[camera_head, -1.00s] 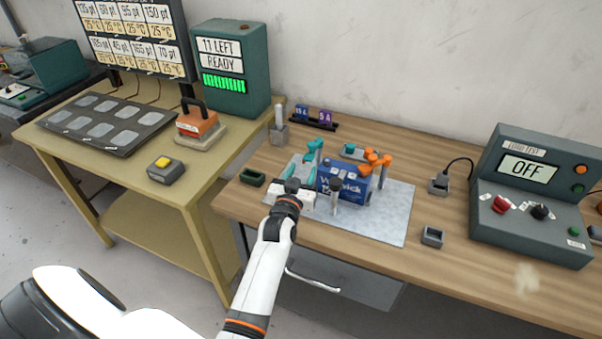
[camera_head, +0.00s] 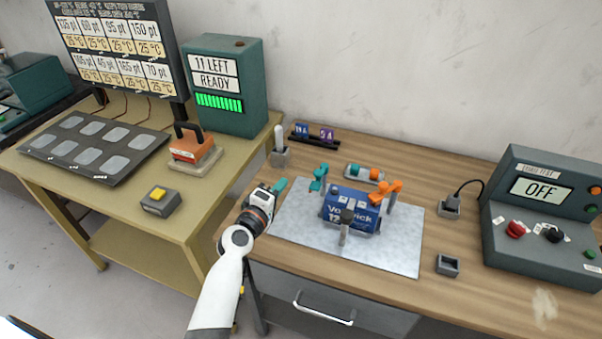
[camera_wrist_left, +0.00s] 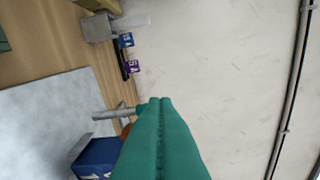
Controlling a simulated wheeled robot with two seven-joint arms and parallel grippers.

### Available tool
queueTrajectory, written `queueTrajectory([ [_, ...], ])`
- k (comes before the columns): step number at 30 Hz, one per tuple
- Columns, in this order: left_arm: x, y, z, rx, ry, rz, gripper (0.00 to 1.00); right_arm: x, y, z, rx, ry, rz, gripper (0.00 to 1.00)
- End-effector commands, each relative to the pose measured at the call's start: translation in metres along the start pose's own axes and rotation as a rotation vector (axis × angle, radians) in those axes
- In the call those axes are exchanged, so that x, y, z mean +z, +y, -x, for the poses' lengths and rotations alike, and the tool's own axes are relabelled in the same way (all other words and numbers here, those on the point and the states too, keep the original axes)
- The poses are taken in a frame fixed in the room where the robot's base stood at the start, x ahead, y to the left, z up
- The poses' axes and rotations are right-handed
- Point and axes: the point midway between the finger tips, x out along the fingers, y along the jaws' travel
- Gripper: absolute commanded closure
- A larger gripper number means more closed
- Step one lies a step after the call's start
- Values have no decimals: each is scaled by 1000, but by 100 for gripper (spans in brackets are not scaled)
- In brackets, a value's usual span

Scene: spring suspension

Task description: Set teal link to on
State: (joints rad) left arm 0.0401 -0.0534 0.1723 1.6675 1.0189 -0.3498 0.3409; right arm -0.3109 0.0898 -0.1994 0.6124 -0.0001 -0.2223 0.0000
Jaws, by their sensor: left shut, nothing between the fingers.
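The teal link (camera_head: 318,180) sits on a post at the back left of the blue battery block (camera_head: 350,208). An orange link (camera_head: 385,191) sits at the block's right side. My left gripper (camera_head: 281,185) has teal fingers that are shut and empty. Its tips are left of the teal link, with a visible gap between them in the head view. My right gripper is not in view.
The block stands on a grey mat (camera_head: 290,236). A grey holder (camera_head: 280,157) and a rack with blue and purple fuses (camera_head: 315,135) are behind. A tester reading OFF (camera_head: 540,190) stands right. An empty grey cup (camera_head: 447,266) sits right of the mat.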

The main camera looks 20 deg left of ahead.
Motion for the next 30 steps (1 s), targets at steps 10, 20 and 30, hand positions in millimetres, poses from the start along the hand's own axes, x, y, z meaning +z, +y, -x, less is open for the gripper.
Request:
queueTrajectory([
  [10,-11,-1,-65,2,2,1,100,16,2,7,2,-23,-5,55],
  [20,-37,0,-71,1,-2,-3,100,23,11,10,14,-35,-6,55],
  [30,-38,0,-71,1,-2,-4,100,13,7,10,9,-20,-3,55],
])
